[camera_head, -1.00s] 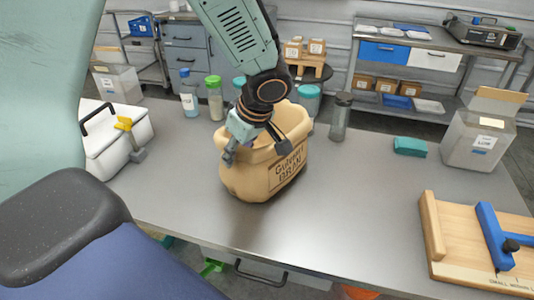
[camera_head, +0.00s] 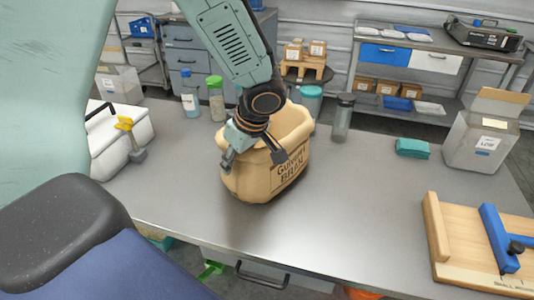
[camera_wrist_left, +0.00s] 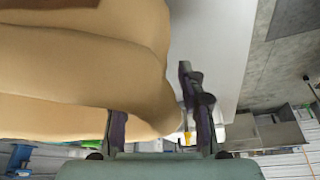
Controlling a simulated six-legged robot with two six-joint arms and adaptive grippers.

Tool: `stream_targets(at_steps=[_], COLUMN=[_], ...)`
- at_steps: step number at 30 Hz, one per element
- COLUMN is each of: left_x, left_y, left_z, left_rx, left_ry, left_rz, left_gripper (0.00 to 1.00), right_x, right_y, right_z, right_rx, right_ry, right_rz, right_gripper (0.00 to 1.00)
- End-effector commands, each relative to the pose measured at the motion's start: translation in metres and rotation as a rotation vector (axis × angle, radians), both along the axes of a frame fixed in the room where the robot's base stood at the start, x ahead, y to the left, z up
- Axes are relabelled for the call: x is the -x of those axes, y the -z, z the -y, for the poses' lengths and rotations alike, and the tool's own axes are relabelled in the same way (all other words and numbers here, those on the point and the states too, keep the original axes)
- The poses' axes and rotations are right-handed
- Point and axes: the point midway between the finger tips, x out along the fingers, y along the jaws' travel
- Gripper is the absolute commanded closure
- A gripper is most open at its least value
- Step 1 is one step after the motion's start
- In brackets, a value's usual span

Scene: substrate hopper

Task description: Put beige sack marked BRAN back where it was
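The beige sack marked BRAN (camera_head: 262,184) stands upright and open-topped on the grey metal table. My left gripper (camera_head: 253,162) is at the sack's near rim, its fingers spread apart. One finger is near the sack's left side and the other in front of its upper right, by the lettering. In the left wrist view, the sack (camera_wrist_left: 75,85) fills the left side. Its rounded edge reaches between the fingers of the left gripper (camera_wrist_left: 155,120), and the right finger looks clear of the cloth. Exact contact is unclear. My right gripper is out of view.
Bottles (camera_head: 216,98) and a dark-capped shaker (camera_head: 343,118) stand behind the sack. A white case (camera_head: 120,145) is at left. A teal block (camera_head: 412,148), carton (camera_head: 478,140) and wooden fixture (camera_head: 470,250) are at right. The table right of the sack is clear.

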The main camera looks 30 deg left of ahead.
Motion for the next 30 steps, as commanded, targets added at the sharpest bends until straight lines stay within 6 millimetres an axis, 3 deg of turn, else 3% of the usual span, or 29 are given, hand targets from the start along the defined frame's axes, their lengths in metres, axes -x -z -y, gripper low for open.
stream_targets(at_steps=[23,30], left_x=[0.0001,0.0001], left_y=[0.003,0.003], left_z=[0.0001,0.0], left_rx=[0.0,0.0], left_ry=[0.0,0.0], left_rz=[0.0,0.0], left_gripper=[0.6,0.78], right_x=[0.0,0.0], right_y=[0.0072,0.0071], right_z=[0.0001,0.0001], right_rx=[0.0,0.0], right_ry=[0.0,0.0], right_rz=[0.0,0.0], right_gripper=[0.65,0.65])
